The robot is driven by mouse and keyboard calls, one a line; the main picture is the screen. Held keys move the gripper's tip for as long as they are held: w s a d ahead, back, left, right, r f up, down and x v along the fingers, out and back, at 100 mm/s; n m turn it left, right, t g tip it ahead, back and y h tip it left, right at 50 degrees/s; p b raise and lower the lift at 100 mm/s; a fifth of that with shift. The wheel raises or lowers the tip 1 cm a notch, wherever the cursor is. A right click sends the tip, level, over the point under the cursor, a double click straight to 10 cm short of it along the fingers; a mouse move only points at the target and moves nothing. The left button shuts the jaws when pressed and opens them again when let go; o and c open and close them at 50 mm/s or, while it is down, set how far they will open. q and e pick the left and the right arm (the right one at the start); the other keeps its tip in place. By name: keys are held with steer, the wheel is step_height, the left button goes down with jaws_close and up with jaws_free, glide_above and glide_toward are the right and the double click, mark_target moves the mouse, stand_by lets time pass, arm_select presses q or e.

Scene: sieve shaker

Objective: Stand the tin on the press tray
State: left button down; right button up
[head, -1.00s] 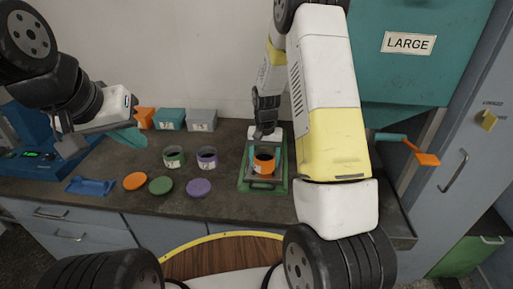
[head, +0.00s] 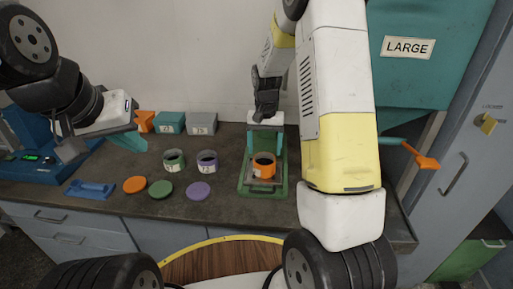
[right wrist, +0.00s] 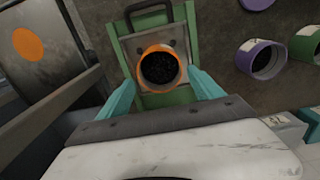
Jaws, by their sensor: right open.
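The orange tin (head: 264,169), filled with dark grains, stands upright on the grey plate of the green press tray (head: 246,178). In the right wrist view the tin (right wrist: 160,88) sits on the plate, inside the green frame (right wrist: 119,52). My right gripper (head: 265,146) is open behind the tin. In the right wrist view its teal fingers (right wrist: 161,78) are spread, their tips near the tin's two sides, with visible gaps. My left gripper (head: 125,141) hangs at the left over the counter, away from the tin; its finger gap is unclear.
A green-banded tin (head: 174,162) and a purple-banded tin (head: 207,161) stand left of the tray. Orange (head: 134,185), green (head: 160,188) and purple (head: 198,191) lids lie in front. Bins (head: 171,122) line the wall. A teal housing marked LARGE (head: 425,75) is at right.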

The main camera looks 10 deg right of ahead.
steer(key=s+r+n+t+y, duration=0.1)
steer(key=s+r, duration=0.4)
steer(key=r, duration=0.4)
steer(key=s+r+t, duration=0.2)
steer(key=s+r, duration=0.3)
steer(key=r, duration=0.4)
steer(key=s+a+r+n+t, duration=0.1)
steer(key=s+r, duration=0.1)
steer(key=s, duration=0.5)
steer(key=s+a+r+n+t+y, duration=0.1)
steer(key=s+r+t, duration=0.1)
steer(key=s, duration=0.5)
steer(key=shift+s+r+n, duration=0.15)
steer(key=shift+r+n, duration=0.1)
steer(key=shift+n, duration=0.15)
